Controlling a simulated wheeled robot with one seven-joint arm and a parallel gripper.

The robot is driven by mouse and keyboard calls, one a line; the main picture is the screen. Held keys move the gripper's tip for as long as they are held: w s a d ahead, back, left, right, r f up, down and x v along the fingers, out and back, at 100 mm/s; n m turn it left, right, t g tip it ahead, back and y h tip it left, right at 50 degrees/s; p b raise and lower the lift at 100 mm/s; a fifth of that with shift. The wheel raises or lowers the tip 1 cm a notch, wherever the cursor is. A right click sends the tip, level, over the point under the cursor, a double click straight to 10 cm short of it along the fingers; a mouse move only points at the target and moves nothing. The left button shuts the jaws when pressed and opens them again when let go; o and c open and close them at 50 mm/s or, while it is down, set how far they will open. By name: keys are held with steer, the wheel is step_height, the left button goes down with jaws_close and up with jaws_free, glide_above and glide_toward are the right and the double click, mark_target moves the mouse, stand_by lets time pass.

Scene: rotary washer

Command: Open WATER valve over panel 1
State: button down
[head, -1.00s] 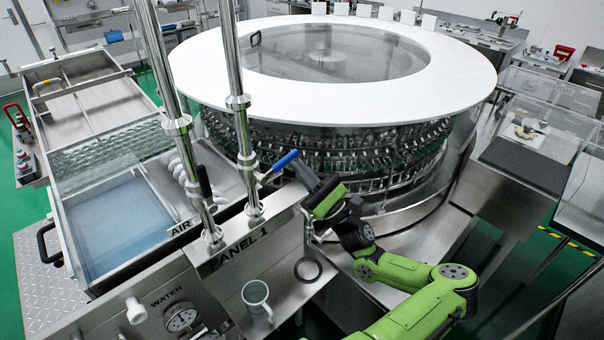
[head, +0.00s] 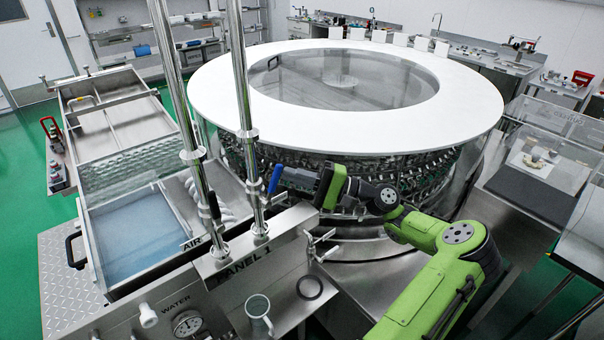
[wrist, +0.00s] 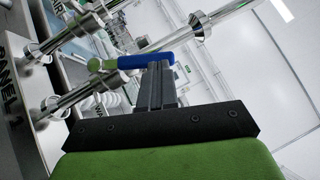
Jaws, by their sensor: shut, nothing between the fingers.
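A valve with a blue lever handle (head: 275,178) sits on the right-hand steel pipe (head: 245,100) above the PANEL 1 plate (head: 245,266). In the head view the handle points upward with a slight lean to the right. My gripper (head: 284,177) is shut and empty, just right of the handle. In the wrist view the blue handle (wrist: 146,61) lies across the shut fingertips (wrist: 159,66). They look touching or very close; I cannot tell which. The valve's joint with the pipe is small and partly hidden.
A second pipe (head: 172,80) with a black lever (head: 214,206) stands to the left, by the AIR label. The large round washer (head: 460,118) is behind my arm. A WATER gauge (head: 187,323) is at the front left.

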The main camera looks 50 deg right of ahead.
steer(key=shift+w+a+r+n+g+h+p, duration=0.25)
steer(key=shift+a+r+n+g+h+p, duration=0.15)
steer(key=shift+a+r+n+g+p, duration=0.65)
steer(key=shift+w+a+f+n+g+h, duration=0.1)
steer(key=shift+a+n+g+h, duration=0.25)
steer(key=shift+n, duration=0.3)
steer(key=shift+w, duration=0.1)
